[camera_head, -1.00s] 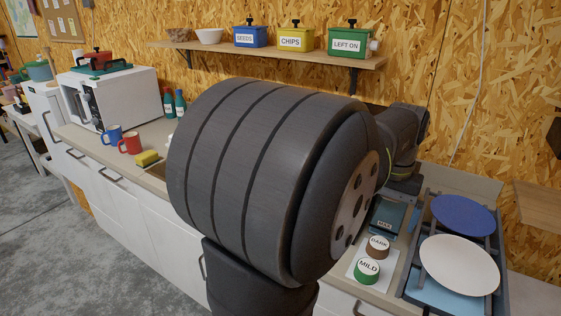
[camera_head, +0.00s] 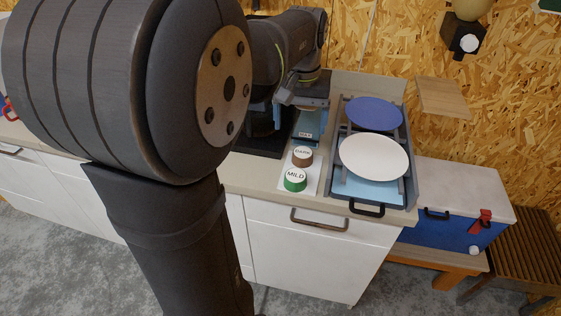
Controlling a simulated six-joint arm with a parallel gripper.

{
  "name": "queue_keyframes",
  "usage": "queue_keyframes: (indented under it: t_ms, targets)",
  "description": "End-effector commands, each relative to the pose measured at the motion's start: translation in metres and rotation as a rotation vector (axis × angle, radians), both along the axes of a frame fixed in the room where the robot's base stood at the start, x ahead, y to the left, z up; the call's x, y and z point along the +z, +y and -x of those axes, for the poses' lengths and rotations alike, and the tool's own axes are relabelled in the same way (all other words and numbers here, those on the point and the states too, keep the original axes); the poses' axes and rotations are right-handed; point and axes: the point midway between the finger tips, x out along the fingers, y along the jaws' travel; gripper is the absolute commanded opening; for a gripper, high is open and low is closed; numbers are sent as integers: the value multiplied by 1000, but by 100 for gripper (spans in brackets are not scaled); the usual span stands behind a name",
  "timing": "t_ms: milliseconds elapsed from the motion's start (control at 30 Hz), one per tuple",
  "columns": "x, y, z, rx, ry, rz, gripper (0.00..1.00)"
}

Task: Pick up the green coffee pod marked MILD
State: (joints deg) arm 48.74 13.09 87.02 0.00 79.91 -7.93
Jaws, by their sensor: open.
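The green coffee pod marked MILD (camera_head: 295,180) stands upright on a white card (camera_head: 312,184) near the counter's front edge. A brown pod marked DARK (camera_head: 302,156) stands just behind it on the same card. My gripper (camera_head: 290,97) is behind and a little left of the pods, above the back part of the counter. It is open, apart from both pods, and partly hidden by my own arm. I see nothing held in it.
A dish rack (camera_head: 411,188) with a blue plate (camera_head: 374,113) and a white plate (camera_head: 373,157) stands close right of the pods. A small blue labelled item (camera_head: 309,124) lies behind them. A dark appliance base (camera_head: 262,140) is to the left. A cooler (camera_head: 450,229) stands further right.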

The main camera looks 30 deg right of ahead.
Motion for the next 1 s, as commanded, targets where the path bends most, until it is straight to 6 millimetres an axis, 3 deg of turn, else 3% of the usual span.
queue_keyframes:
  t_ms: [1000]
  targets:
    - [-7,8,4,1971,0,0,83]
